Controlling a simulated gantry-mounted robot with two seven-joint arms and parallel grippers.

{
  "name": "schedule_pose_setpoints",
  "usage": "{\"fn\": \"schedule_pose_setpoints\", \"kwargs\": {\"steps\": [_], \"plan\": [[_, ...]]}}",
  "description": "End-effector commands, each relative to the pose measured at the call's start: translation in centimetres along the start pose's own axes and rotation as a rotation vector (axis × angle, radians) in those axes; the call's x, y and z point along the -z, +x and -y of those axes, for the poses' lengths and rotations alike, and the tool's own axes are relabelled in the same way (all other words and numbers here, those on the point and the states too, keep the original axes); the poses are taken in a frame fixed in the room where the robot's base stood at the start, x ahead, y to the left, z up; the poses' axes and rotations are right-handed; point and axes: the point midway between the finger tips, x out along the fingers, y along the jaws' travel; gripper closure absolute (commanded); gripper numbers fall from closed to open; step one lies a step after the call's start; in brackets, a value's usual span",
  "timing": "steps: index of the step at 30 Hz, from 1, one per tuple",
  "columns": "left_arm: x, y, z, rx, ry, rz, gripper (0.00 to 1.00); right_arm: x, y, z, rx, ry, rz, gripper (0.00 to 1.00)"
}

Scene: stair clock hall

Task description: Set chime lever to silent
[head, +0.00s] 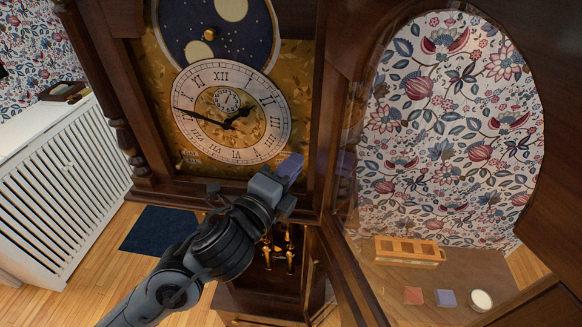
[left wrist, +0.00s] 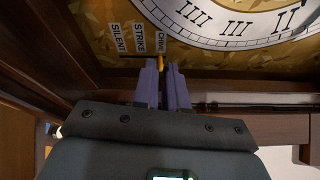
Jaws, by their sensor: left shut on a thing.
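The chime lever (left wrist: 161,63) is a small brass-coloured tab at the lower corner of the clock face. It shows in the left wrist view beside the CHIM... label (left wrist: 161,42), whose end is cut off. The STRIKE label (left wrist: 139,39) and SILENT label (left wrist: 117,38) are to its left. My left gripper (left wrist: 168,76) has purple fingers, shut on the lever. In the head view my left gripper (head: 291,166) reaches the dial's lower right corner and hides the lever. My right gripper is in neither view.
The clock's glazed door (head: 345,155) stands open to the right of the dial (head: 231,112). Dark wooden framing (left wrist: 215,88) runs close below the fingers. A low table (head: 395,280) bears a wooden rack (head: 408,251) and small items. A white radiator cover (head: 60,190) is at left.

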Motion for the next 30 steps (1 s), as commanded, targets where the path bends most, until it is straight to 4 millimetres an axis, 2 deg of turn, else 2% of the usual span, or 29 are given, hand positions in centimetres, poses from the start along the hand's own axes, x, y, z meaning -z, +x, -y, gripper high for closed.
{"fn": "schedule_pose_setpoints", "kwargs": {"steps": [5,12,15,25,26,30], "plan": [[0.1,0.0,-0.6,0.0,0.0,0.0,1.0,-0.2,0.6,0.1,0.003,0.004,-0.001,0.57],[0.7,0.0,-4.0,-0.001,0.0,0.0,1.0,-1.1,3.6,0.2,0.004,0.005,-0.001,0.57],[0.8,0.0,-4.9,0.0,0.0,0.0,1.0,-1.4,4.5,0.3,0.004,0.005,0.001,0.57],[0.8,0.1,-5.0,-0.005,0.001,0.0,1.0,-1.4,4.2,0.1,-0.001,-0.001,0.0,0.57],[0.8,0.1,-5.0,-0.006,0.001,0.0,0.83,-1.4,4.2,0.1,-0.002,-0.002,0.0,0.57],[0.8,0.1,-4.9,-0.005,0.001,0.0,0.62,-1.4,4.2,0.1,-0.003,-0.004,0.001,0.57]]}}
